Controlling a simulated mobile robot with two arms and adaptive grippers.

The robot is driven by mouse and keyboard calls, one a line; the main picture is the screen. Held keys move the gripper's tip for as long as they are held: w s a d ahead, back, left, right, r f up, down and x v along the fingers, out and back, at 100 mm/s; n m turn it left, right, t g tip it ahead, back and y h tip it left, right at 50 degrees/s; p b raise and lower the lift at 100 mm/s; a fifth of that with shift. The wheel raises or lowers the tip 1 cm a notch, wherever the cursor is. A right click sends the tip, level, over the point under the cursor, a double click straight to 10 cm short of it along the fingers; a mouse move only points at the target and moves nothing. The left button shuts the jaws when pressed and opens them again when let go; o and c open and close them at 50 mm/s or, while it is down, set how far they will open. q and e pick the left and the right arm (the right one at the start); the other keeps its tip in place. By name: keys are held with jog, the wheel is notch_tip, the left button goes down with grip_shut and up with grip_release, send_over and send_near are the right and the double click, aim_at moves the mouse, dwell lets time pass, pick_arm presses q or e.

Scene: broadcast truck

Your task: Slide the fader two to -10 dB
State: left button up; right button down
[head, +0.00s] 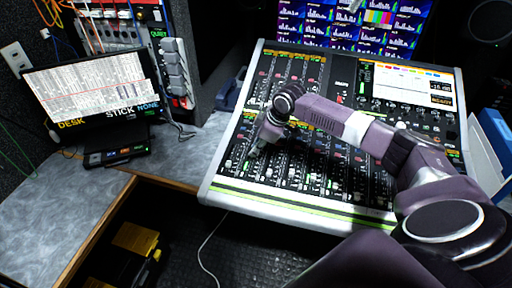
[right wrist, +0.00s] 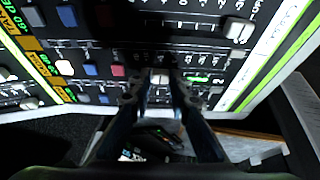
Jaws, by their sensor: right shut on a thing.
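The mixing console (head: 335,208) fills the middle of the head view, with rows of faders along its lower half. My right gripper (head: 256,150) reaches down onto the left part of the fader area. In the right wrist view its two dark fingers (right wrist: 160,82) are closed around a small pale fader cap (right wrist: 160,76). The number of this fader is not readable. Another pale fader cap (right wrist: 238,29) stands in a neighbouring channel, apart from the fingers. The console's small screen (head: 398,82) shows dark readout boxes at its right, too small to read surely. My left gripper is not in view.
A monitor (head: 90,90) and a small black device (head: 116,155) are on the grey desk (head: 45,215) at left. Lit screens (head: 350,25) stand behind the console. Coloured buttons (right wrist: 68,15) lie beside the fader slots. A thin white cable (head: 205,250) hangs below.

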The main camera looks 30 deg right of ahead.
aim_at(249, 161)
jog(key=s+a+p, duration=0.2)
jog(key=shift+a+p, duration=0.15)
jog(key=shift+p, duration=0.2)
jog(key=shift+s+a+f, duration=0.1)
jog(key=shift+s+a, duration=0.05)
jog(key=shift+f, duration=0.1)
jog(key=c, duration=1.8)
grip_release()
